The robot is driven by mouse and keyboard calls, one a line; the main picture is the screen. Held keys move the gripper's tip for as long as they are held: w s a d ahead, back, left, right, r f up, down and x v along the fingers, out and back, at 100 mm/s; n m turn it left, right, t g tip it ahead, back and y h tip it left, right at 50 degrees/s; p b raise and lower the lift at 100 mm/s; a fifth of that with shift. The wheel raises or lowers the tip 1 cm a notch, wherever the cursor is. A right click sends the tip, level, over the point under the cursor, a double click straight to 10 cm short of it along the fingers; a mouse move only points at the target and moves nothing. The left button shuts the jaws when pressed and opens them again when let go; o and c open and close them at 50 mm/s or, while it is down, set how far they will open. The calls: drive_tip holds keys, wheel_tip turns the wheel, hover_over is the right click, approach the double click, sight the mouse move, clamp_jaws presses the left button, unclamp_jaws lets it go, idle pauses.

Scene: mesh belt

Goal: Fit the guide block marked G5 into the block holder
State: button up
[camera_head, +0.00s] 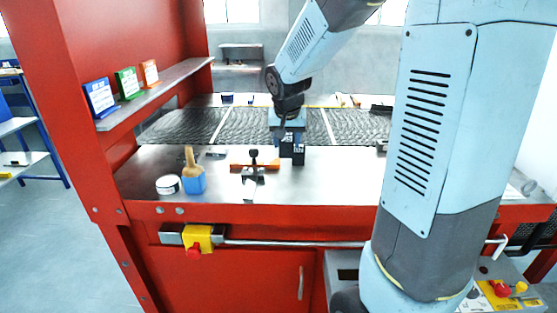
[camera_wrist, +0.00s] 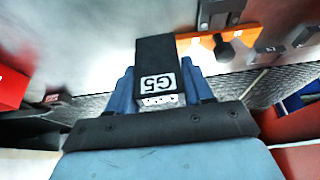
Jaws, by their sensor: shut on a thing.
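The black guide block (camera_wrist: 157,65) carries a white G5 label and sits between the blue fingers of my gripper (camera_wrist: 165,90) in the wrist view. My gripper is shut on it. In the head view my gripper (camera_head: 288,133) is over the back part of the metal table, with the dark block (camera_head: 292,152) below it. An orange bar with a black knob (camera_head: 254,160) lies just left of the block; it may be the block holder, but I cannot tell for sure. The orange bar also shows in the wrist view (camera_wrist: 195,47), beyond the block.
A dark mesh belt (camera_head: 245,125) runs behind the metal table top (camera_head: 335,175). A blue pot with a wooden-handled tool (camera_head: 193,181) and a round white tin (camera_head: 168,185) stand at the left. A red frame (camera_head: 110,50) bounds the left.

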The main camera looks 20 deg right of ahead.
drive_tip(key=w+f, duration=0.1)
drive_tip(key=f, duration=0.1)
drive_tip(key=w+f, duration=0.2)
drive_tip(key=w+a+f, duration=0.1)
drive_tip(key=f, duration=0.1)
drive_tip(key=shift+w+a, duration=0.1)
drive_tip(key=shift+w, duration=0.2)
drive_tip(key=shift+f, duration=1.5)
drive_tip(key=o, duration=1.1)
